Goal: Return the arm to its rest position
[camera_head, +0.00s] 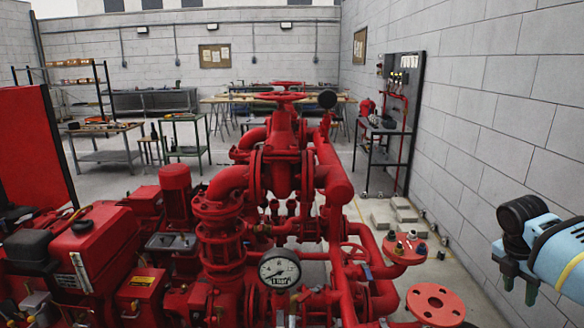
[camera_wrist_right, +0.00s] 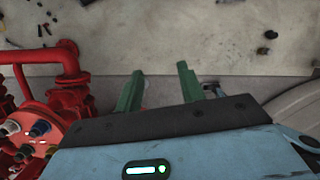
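My right arm (camera_head: 560,250), light blue and black, comes in at the right edge of the head view. Its gripper (camera_head: 520,291) has green fingers that point down, to the right of the red pump set (camera_head: 285,160) and apart from it. In the right wrist view the gripper (camera_wrist_right: 160,70) has its two green fingers spread, with nothing between them. Below them is the pale floor. My left arm and gripper are not in view.
A red pipe flange (camera_head: 435,304) and a round plate with several coloured fittings (camera_head: 404,248) are left of the right gripper. The grey block wall (camera_head: 500,120) runs along the right. A dark panel stand (camera_head: 402,120) stands farther back.

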